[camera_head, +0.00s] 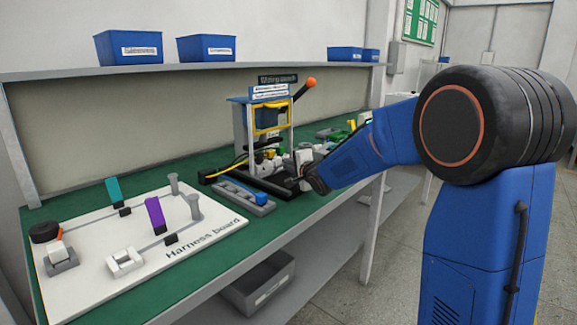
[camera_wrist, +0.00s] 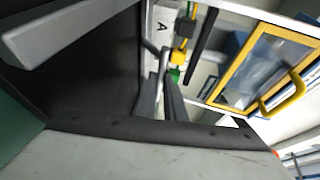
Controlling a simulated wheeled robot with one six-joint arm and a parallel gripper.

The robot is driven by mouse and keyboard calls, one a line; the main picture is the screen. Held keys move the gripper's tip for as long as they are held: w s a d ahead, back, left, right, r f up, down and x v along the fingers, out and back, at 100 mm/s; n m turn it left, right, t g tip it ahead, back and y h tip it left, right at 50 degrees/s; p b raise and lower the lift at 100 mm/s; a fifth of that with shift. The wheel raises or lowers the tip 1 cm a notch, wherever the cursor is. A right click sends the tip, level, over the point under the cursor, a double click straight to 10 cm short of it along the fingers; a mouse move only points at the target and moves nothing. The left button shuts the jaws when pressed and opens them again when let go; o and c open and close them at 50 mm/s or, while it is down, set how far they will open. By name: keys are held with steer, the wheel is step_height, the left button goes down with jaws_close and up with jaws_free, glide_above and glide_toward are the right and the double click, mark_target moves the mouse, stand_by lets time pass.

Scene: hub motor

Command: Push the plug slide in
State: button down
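My gripper (camera_head: 314,180) is at the front of the test station (camera_head: 268,125) on the green bench, low and close to its dark base (camera_head: 262,178). A pale block (camera_head: 303,158) shows just beside it; I cannot tell whether they touch. The fingertips are too small and dark to read. The wrist view shows a pale panel marked "A" (camera_wrist: 163,20), yellow (camera_wrist: 178,57) and green (camera_wrist: 174,75) connector-like parts, and a yellow-framed window (camera_wrist: 262,68). I cannot single out the plug slide for certain in either view.
A white harness board (camera_head: 120,265) with pegs and clips covers the near left bench. A grey tray with a blue part (camera_head: 245,196) lies before the station. An orange-knobbed lever (camera_head: 310,82) rises at its right. Blue bins (camera_head: 128,47) stand on the shelf.

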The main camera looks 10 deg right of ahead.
mark_target(276, 160)
steer(key=shift+w+a, duration=0.55)
steer(key=shift+w, duration=0.2)
steer(key=shift+w+a, duration=0.55)
steer(key=shift+w, duration=0.15)
steer(key=c, duration=1.8)
jaws_free()
steer(key=v, duration=1.7)
steer(key=shift+s+r, duration=0.1)
